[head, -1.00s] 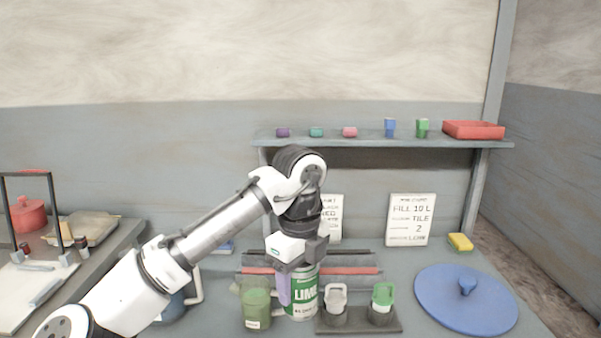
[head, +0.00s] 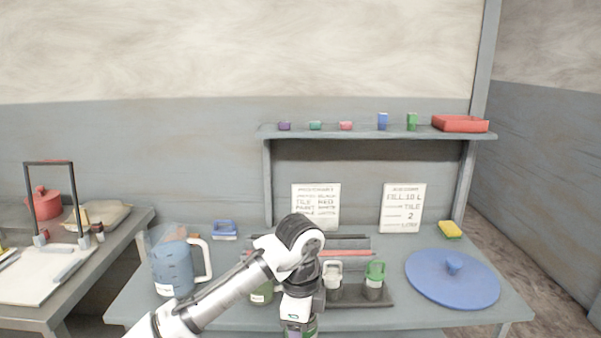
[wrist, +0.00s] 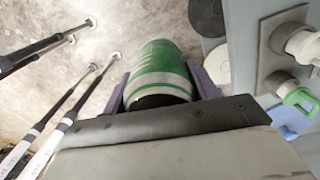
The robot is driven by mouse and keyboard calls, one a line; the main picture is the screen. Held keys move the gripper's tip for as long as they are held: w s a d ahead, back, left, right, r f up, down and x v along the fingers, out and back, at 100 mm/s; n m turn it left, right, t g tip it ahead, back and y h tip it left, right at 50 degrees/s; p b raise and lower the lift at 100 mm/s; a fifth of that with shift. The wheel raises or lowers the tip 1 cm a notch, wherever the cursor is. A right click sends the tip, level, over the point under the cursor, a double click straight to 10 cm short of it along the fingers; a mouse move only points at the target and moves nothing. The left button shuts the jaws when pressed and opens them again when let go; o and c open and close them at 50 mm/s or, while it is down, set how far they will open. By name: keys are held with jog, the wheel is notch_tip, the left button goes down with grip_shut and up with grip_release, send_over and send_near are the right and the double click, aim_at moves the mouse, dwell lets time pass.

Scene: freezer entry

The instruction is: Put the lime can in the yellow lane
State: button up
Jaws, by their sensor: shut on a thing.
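My gripper (head: 300,322) is low at the table's front edge in the head view, its tips cut off by the bottom of the frame. In the wrist view the purple fingers of my gripper (wrist: 162,85) are on both sides of the lime can (wrist: 160,62), which is green with pale bands. The can is held clear of the table, with floor showing beyond it. In the head view only a sliver of the can shows below my gripper. I cannot make out a yellow lane in either view.
A red-striped rack (head: 345,253) lies behind. Slim dark rods (wrist: 75,118) show at left in the wrist view.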

notch_tip(320, 180, down, 43)
jog(key=s+n+b, duration=0.1)
jog(key=n+b, duration=0.2)
jog(key=n, duration=1.7)
jog(key=shift+f, duration=0.2)
jog(key=shift+d, duration=0.15)
